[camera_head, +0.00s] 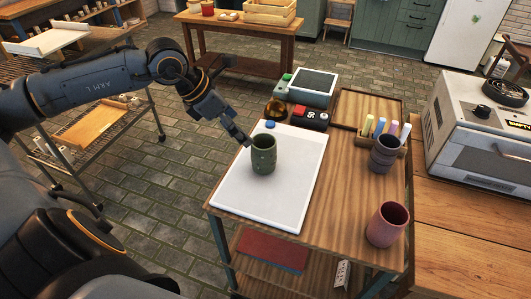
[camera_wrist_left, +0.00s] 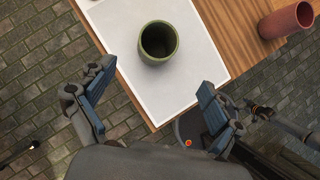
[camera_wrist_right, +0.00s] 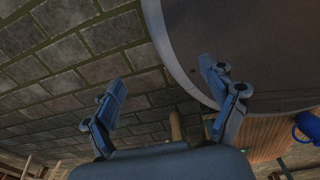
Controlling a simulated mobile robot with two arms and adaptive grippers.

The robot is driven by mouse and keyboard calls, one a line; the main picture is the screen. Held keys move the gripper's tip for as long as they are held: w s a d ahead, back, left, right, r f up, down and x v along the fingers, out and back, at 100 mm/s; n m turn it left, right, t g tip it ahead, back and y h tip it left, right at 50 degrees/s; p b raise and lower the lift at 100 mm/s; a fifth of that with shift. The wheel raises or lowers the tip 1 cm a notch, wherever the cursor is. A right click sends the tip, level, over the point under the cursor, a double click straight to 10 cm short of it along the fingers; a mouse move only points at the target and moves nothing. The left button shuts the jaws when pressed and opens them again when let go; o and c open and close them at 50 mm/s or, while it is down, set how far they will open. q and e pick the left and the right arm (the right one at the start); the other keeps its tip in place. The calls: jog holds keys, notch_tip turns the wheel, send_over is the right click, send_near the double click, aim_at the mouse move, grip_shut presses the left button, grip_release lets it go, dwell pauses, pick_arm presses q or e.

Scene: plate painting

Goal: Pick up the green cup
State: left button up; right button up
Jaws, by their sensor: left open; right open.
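The green cup (camera_head: 263,154) stands upright on a white board (camera_head: 246,196) on the wooden table. In the left wrist view the green cup (camera_wrist_left: 158,42) is seen from above, its mouth open and dark inside, beyond the fingertips. My left gripper (camera_head: 242,139) is at the cup's left, close to it. In the left wrist view my left gripper (camera_wrist_left: 152,100) has its fingers spread wide with nothing between them. My right gripper (camera_wrist_right: 165,85) shows only in its own wrist view, open and empty above the brick floor.
A dark grey cup (camera_head: 384,154) and a reddish cup (camera_head: 387,224) stand to the right on the table (camera_head: 335,190). A holder with coloured sticks (camera_head: 380,128) and black-and-red blocks (camera_head: 309,117) are farther back. A white appliance (camera_head: 475,130) stands at the far right.

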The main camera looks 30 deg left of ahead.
aim_at(264, 147)
pick_arm(q)
jog(key=p+x, duration=0.2)
jog(key=x, duration=0.4)
jog(key=shift+w+a, duration=0.1)
jog(key=shift+w+f, duration=0.25)
jog(key=shift+f, duration=0.2)
jog(key=shift+w+d+f, duration=0.15)
jog(key=shift+d+f, duration=0.05)
jog(key=shift+d, duration=0.05)
jog(key=p+x, duration=0.1)
jog(key=x, duration=0.2)
jog(key=shift+w+f, duration=0.2)
jog(key=shift+w, duration=0.05)
jog(key=shift+w+d+f+p, duration=0.15)
jog(key=shift+w+f+p, duration=0.15)
jog(key=shift+f, duration=0.25)
jog(key=shift+s, duration=0.1)
jog(key=c, duration=1.3)
jog(key=shift+r, duration=0.1)
jog(key=shift+c, duration=1.3)
pick_arm(e)
jog(key=r, duration=0.4)
jog(key=shift+w+a+r, duration=0.1)
jog(key=shift+a, duration=0.3)
